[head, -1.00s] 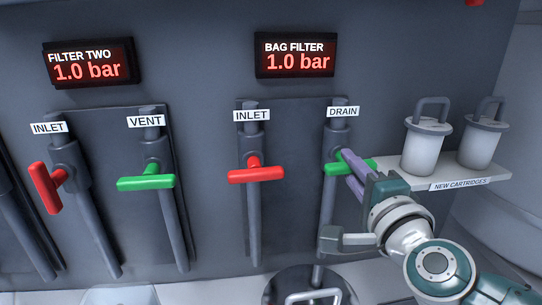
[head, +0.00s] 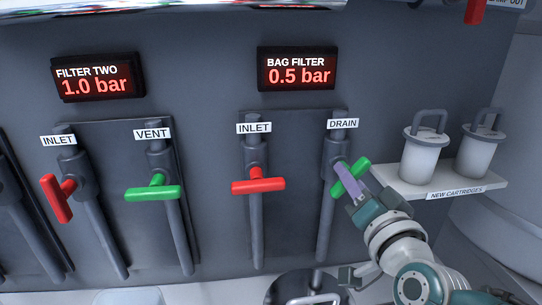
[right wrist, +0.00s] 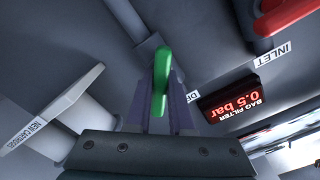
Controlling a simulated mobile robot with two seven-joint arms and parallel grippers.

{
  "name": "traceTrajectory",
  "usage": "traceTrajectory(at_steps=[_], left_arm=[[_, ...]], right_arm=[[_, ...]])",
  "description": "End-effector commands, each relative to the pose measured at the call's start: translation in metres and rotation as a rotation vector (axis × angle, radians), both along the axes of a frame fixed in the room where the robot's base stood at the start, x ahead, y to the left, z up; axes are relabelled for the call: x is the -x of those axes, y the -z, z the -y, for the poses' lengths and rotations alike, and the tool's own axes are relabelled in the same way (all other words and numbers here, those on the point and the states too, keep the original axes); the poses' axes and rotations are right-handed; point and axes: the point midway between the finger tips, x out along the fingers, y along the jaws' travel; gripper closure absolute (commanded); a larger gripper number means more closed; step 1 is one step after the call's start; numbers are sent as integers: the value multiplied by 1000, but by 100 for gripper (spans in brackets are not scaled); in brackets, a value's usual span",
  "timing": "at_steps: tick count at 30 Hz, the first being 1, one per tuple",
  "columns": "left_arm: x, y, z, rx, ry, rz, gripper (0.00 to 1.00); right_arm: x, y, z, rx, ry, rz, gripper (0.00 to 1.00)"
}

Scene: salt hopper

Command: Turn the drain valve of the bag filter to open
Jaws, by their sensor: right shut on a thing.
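The bag filter's drain valve has a green handle (head: 351,177) under the DRAIN label (head: 343,123). The handle is tilted, its upper end to the right. My right gripper (head: 347,182) is shut on this handle. In the right wrist view the green handle (right wrist: 161,80) stands between the two purple fingers (right wrist: 160,98). The bag filter display (head: 297,68) reads 0.5 bar. My left gripper is not in view.
The red bag filter inlet handle (head: 258,186) lies level, left of the drain. Filter two has a red inlet handle (head: 57,199) and a green vent handle (head: 152,193). A shelf (head: 455,193) with two white cartridges (head: 420,158) is close to the right of my arm.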

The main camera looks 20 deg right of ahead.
Motion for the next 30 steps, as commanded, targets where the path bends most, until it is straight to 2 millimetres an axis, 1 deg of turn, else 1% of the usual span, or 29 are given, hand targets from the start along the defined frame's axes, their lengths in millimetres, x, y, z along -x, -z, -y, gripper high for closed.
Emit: traceTrajectory(at_steps=[9, 15, 21, 30], left_arm=[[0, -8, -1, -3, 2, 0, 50], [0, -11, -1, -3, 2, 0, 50], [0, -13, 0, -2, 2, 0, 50], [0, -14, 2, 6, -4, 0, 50]], right_arm=[[0, -1, -1, 287, 0, -70, 100], [0, -1, 0, 440, 0, -106, 100], [0, 0, 0, 551, 0, -132, 100], [0, 0, 0, 633, 1, -151, 100]])
